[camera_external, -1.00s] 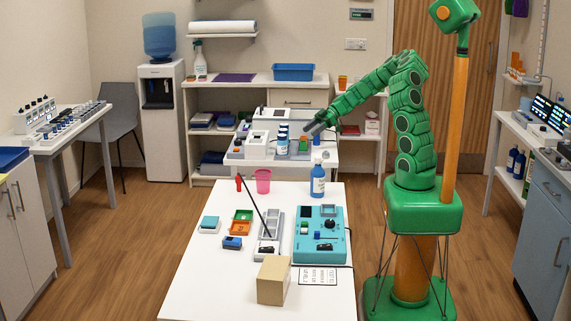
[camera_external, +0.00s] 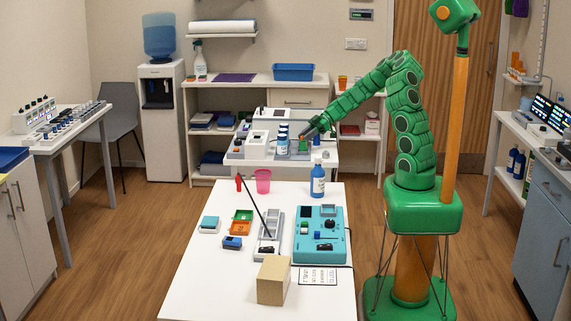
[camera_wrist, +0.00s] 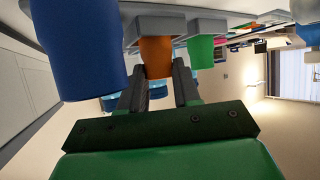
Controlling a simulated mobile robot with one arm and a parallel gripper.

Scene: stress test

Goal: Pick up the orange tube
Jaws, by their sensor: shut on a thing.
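The orange tube (camera_wrist: 155,57) is between the two dark fingers of my gripper (camera_wrist: 158,85) in the wrist view. The fingers are shut on it, one on each side. Its upper end in that view meets a grey block (camera_wrist: 160,25); I cannot tell whether it is still seated there. In the external view my gripper (camera_external: 304,136) is low over the far table, just right of some blue-and-white bottles (camera_external: 283,140). The tube is too small to make out clearly there.
In the wrist view a large blue object (camera_wrist: 75,45) is close left of the tube, and a green tube (camera_wrist: 200,50) is close right. A blue bottle (camera_external: 318,181) stands at the back of the near white table (camera_external: 200,270). A cardboard box (camera_external: 273,281) sits at its front.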

